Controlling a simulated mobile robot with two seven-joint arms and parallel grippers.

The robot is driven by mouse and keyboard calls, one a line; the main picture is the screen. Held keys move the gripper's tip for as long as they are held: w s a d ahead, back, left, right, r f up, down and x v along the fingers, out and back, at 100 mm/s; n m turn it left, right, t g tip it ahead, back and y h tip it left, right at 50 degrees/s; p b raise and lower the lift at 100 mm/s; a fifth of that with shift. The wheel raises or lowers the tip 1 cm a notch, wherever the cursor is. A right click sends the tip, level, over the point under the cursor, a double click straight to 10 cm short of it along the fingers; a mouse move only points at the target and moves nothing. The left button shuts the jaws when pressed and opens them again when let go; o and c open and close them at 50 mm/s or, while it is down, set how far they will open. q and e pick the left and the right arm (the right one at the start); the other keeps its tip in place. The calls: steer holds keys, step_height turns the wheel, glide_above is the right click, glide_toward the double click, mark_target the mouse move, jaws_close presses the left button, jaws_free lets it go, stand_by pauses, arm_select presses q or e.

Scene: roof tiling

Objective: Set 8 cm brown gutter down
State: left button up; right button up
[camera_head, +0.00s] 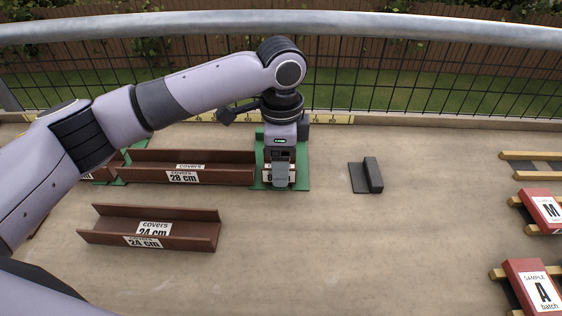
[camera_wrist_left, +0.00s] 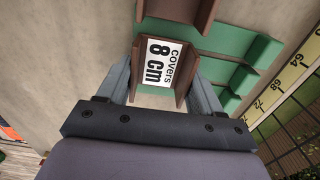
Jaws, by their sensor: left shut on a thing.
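The 8 cm brown gutter (camera_wrist_left: 160,65) is a short brown channel with a white "covers 8 cm" label. In the left wrist view it sits between the fingers of my left gripper (camera_wrist_left: 160,90), which is shut on it. I cannot tell whether the short gutter touches the mat. My right gripper is not in view.
A 24 cm gutter (camera_head: 185,230) lies nearer on the left. A dark grey angled block (camera_head: 372,175) stands to the right. A yellow ruler (camera_head: 335,119) runs along the back. The middle front is clear.

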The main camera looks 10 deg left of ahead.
arm_select(q)
steer(key=shift+f, duration=0.3)
steer(key=o, duration=1)
steer(key=shift+o, duration=0.2)
step_height(320, 180, up, 12)
steer(key=p, duration=0.1)
steer(key=shift+r+p, duration=0.15)
steer(key=shift+p, duration=0.2)
steer(key=shift+s, duration=0.1)
